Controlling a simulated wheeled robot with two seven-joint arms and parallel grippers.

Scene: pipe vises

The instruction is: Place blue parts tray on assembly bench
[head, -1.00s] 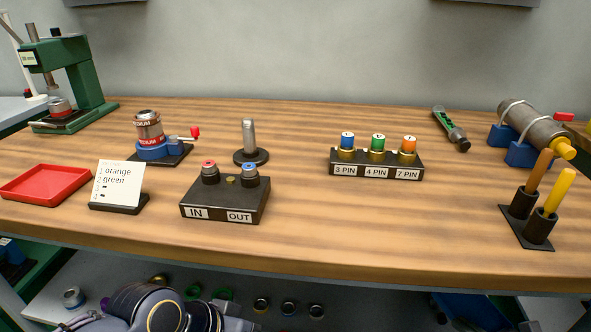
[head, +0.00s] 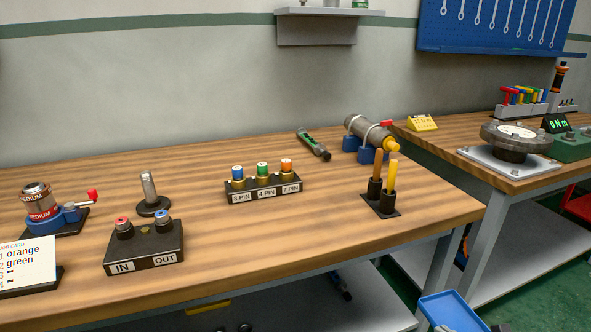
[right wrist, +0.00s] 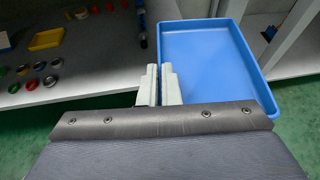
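The blue parts tray (head: 452,312) shows at the bottom right of the head view, below the bench top and partly cut off by the frame. In the right wrist view, the tray (right wrist: 205,62) looks empty. My right gripper (right wrist: 160,72) has its two pale fingers close together at the tray's left rim and appears shut on it. My left gripper is not in view. The wooden bench (head: 330,222) fills the middle of the head view.
On the bench stand an IN/OUT block (head: 145,248), a pin-connector block (head: 264,188), a holder with two sticks (head: 382,200) and a pipe vise (head: 368,140). The front middle of the bench top is clear. A second bench (head: 470,160) stands right. A lower shelf (right wrist: 85,50) lies beside the tray.

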